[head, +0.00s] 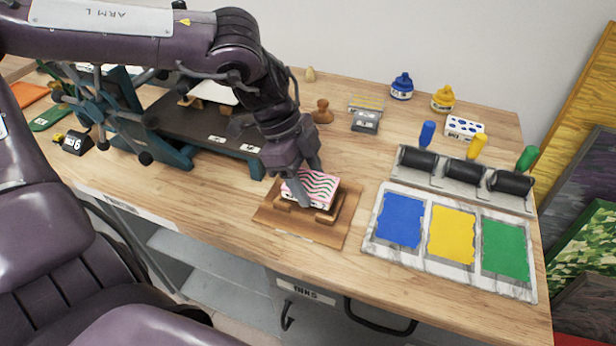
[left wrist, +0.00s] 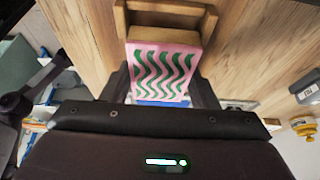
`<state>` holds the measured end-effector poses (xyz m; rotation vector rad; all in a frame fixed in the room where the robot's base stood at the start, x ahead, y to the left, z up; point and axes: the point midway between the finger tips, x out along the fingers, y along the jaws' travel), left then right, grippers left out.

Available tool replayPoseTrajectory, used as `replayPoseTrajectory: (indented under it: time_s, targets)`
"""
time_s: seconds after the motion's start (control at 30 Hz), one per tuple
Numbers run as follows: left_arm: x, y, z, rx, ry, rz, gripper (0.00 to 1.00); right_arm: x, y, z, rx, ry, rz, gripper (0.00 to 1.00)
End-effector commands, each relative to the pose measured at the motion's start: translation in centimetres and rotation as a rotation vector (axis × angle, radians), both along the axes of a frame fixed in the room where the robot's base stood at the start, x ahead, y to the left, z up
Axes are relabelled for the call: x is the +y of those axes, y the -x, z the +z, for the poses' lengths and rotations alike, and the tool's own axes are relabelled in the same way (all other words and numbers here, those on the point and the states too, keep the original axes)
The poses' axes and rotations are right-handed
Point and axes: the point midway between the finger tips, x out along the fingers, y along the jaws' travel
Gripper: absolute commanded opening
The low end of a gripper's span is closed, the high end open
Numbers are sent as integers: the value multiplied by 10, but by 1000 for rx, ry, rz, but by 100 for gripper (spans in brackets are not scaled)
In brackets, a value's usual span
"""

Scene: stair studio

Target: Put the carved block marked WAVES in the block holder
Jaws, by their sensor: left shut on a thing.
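The carved block (head: 318,184) has a pink face with wavy dark green lines, and its sides are plain wood. It also shows in the left wrist view (left wrist: 166,72). My left gripper (head: 304,183) is shut on it, with one finger on each side. The block is over the wooden block holder (head: 268,213), a flat brown board with raised rails, near the table's front edge. In the left wrist view the holder's rails (left wrist: 207,24) show just beyond the block. I cannot tell whether the block touches the holder. My right gripper is not in view.
Right of the holder lies a marble slab (head: 371,222) with blue, yellow and green ink; behind it are black rollers (head: 465,173) in a rack. A dark press (head: 200,128) stands to the left. A wooden stamp (head: 322,112) and ink bottles (head: 401,87) stand behind.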

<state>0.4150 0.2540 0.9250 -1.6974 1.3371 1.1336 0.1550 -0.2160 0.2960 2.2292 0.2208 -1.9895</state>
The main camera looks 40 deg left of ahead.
Motion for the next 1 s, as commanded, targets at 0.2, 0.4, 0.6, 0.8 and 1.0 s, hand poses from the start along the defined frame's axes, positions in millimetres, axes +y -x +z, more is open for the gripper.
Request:
replayPoseTrajectory:
  time_s: [0.2, 0.4, 0.6, 0.8, 1.0]
  targets:
    - [0, 0, -1, 0, 0, 0, 30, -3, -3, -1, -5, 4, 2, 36]
    - [0, 0, -6, 0, 1, 0, 30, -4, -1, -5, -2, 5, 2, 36]
    - [0, 0, -10, 0, 1, 0, 30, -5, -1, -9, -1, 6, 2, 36]
    - [0, 0, -15, 0, 1, 0, 30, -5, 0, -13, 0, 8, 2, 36]
    - [0, 0, -21, -1, 1, 0, 30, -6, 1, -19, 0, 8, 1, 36]
